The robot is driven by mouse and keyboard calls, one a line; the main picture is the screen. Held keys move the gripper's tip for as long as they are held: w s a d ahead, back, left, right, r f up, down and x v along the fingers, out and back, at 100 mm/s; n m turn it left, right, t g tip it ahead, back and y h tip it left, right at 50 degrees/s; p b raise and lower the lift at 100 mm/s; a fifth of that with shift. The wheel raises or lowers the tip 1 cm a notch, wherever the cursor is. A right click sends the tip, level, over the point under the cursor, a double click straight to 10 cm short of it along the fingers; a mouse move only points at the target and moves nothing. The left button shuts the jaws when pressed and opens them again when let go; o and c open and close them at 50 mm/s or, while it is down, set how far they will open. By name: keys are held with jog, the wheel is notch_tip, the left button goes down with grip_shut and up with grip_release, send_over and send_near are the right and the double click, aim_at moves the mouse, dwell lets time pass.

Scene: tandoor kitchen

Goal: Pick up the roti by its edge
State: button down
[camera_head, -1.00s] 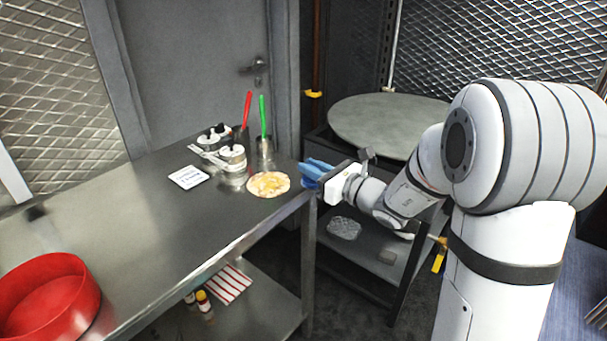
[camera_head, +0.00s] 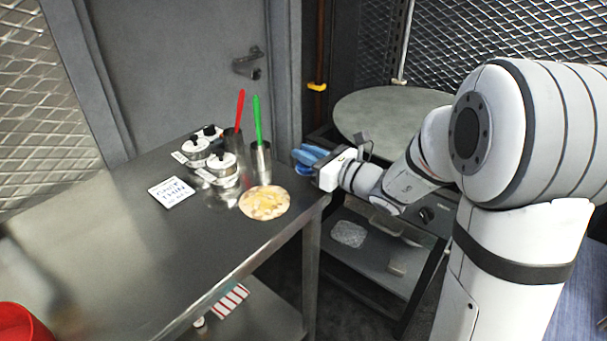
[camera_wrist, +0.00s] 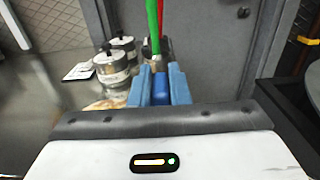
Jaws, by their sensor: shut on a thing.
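The roti (camera_head: 265,203) is a pale round flatbread with yellow-brown patches, lying flat on the steel table near its right corner. Part of it shows in the wrist view (camera_wrist: 104,104), left of the fingers. My gripper (camera_head: 307,158) has light blue fingers and is at the table's right end, above and to the right of the roti, apart from it. In the wrist view, my gripper (camera_wrist: 160,82) is shut on a small darker blue object (camera_wrist: 160,90) between the fingers. What that object is, I cannot tell.
Steel cups with a green-handled tool (camera_head: 257,122) and a red-handled tool (camera_head: 239,108) stand behind the roti. Lidded pots (camera_head: 222,168) and a white card (camera_head: 171,192) are to its left. A round grey top (camera_head: 395,115) is at right. The table's front is clear.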

aim_at(306, 171)
jog(key=shift+s+a+f+b, duration=0.1)
jog(key=shift+f+b, duration=0.2)
jog(key=shift+f, duration=2)
jog(key=shift+f, duration=0.2)
jog(key=c, duration=1.4)
grip_release()
jog(key=shift+r, duration=0.1)
jog(key=shift+o, duration=0.2)
jog(key=shift+r, duration=0.1)
